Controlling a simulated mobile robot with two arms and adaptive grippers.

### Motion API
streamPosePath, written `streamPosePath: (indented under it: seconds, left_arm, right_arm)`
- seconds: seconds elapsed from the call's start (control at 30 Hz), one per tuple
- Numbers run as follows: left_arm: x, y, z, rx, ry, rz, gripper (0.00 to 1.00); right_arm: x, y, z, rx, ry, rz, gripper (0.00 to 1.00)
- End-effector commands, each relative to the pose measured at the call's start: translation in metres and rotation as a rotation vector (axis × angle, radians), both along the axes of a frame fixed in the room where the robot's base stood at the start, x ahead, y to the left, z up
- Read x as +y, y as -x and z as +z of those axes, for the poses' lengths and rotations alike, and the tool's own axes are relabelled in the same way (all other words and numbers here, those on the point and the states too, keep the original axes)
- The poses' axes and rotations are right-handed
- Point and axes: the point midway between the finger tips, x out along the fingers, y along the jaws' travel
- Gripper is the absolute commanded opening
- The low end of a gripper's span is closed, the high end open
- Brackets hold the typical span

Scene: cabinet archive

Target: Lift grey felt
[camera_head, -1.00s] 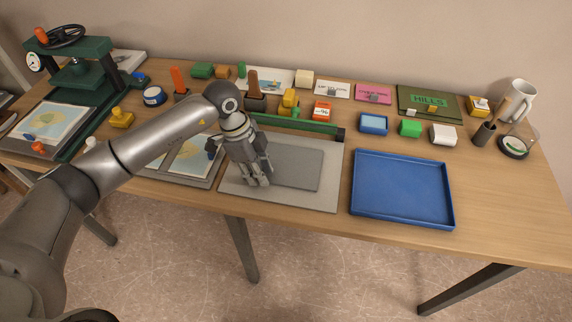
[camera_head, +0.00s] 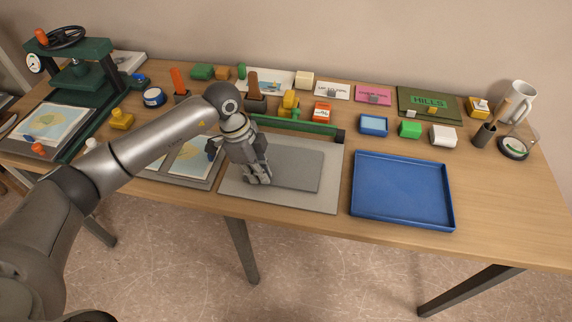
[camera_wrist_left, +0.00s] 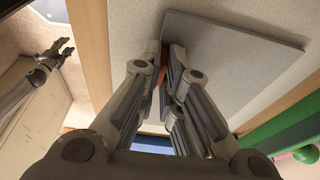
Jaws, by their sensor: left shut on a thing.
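The grey felt (camera_head: 297,170) is a darker grey rectangular sheet on a pale grey board (camera_head: 308,198) at the table's front middle. My left gripper (camera_head: 257,183) points down at the felt's left edge. In the left wrist view, its fingers (camera_wrist_left: 167,65) are shut on the edge of the felt (camera_wrist_left: 228,75), with a small orange-red piece showing between them. The felt looks flat; I cannot tell any gap beneath it. My right gripper (camera_wrist_left: 62,53) shows small in the left wrist view, its fingers apart and empty, away from the felt.
A blue tray (camera_head: 402,190) lies right of the board. A green bar (camera_head: 297,124) runs behind the felt. Framed maps (camera_head: 192,157) lie to the left, near a green press (camera_head: 80,72). Stamps and small blocks line the back. The table's front right is clear.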

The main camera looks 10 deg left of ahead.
Motion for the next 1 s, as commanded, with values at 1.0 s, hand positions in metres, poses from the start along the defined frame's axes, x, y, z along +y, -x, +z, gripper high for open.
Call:
streamPosePath:
  seconds: [1.0]
  left_arm:
    - [0.0,0.0,0.045,-0.001,0.0,0.0,0.0]
  right_arm:
    - [-0.004,-0.001,0.037,-0.001,0.004,0.0,0.4]
